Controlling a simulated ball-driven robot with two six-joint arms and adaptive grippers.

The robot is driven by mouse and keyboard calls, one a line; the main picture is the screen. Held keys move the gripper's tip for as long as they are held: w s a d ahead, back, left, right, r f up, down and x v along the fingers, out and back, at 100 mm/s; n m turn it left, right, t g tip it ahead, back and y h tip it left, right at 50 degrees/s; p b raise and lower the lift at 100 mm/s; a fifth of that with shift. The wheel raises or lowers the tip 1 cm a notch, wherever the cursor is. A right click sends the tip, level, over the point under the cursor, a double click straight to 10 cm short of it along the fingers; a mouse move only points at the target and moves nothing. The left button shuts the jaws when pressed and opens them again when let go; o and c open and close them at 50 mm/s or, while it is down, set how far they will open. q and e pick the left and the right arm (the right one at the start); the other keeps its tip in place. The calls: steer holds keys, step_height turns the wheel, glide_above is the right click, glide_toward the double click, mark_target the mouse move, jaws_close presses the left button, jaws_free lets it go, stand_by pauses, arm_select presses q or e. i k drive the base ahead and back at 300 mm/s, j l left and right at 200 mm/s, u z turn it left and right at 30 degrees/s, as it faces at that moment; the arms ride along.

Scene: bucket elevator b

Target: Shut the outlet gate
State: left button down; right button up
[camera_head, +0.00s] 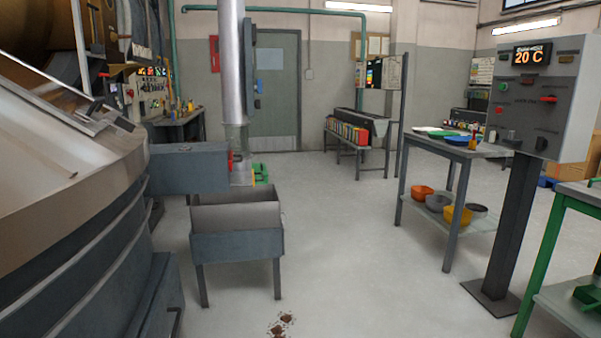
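A tall silver vertical duct (232,65) stands left of centre, with a clear-looking section (237,140) near its foot. A small red part (232,160) sits at the foot, at the end of a grey horizontal housing (188,170). It may belong to the outlet gate, but it is too small to tell whether the gate is open or shut. A grey open-topped bin (237,246) on legs stands below and in front of the duct. Neither of my grippers is in view.
A large metal drum (70,215) fills the left side. A control panel (543,100) showing "20 C" stands on a post at right. A table (455,150) with bowls below stands beyond it. Brown material (280,325) lies on the floor. The central floor (350,235) is clear.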

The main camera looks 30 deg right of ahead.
mark_target(242, 178)
steer(key=i+l, duration=0.15)
steer(key=l, duration=0.25)
steer(key=i+l, duration=0.15)
steer(key=l, duration=0.25)
steer(key=i+l+z, duration=0.1)
steer(key=l, duration=0.3)
steer(key=i+l, duration=0.2)
steer(key=l, duration=0.2)
steer(key=i+l, duration=0.15)
steer(key=l, duration=0.2)
steer(key=i+l+z, duration=0.1)
steer(key=l, duration=0.3)
steer(key=i+j, duration=0.15)
steer(key=i, duration=0.3)
steer(key=i+j, duration=0.15)
steer(key=i, duration=0.3)
